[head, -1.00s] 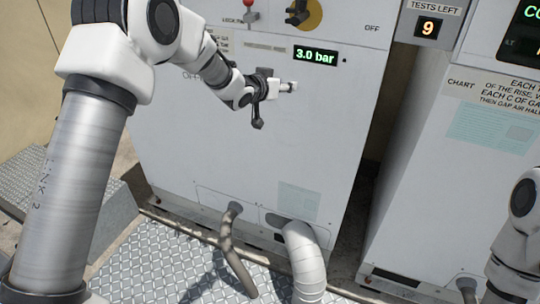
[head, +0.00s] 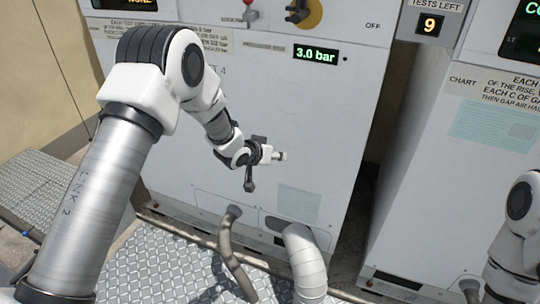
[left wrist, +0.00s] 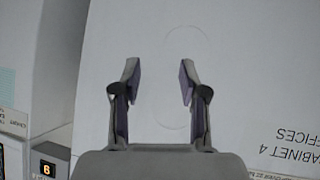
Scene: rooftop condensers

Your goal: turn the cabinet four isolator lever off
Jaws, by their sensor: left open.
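The isolator lever (head: 298,12) is a black handle on a yellow disc at the top of the cabinet front, cut by the picture's upper edge. The word OFF is printed to its right. Cabinet four (head: 290,105) is a large pale grey box; its label shows upside down in the left wrist view (left wrist: 300,146). My left gripper (head: 281,156) is in front of the cabinet's lower middle, well below the lever. It is open and empty in the left wrist view (left wrist: 160,82), facing the plain panel. My right arm shows at the right edge; its gripper is out of view.
A red-knobbed pin (head: 249,14) is left of the lever. A display (head: 316,54) reads 3.0 bar. Hoses (head: 305,262) leave the cabinet's base over metal grating. Another cabinet (head: 455,190) stands right, past a dark gap. A tests-left counter (head: 430,24) reads 9.

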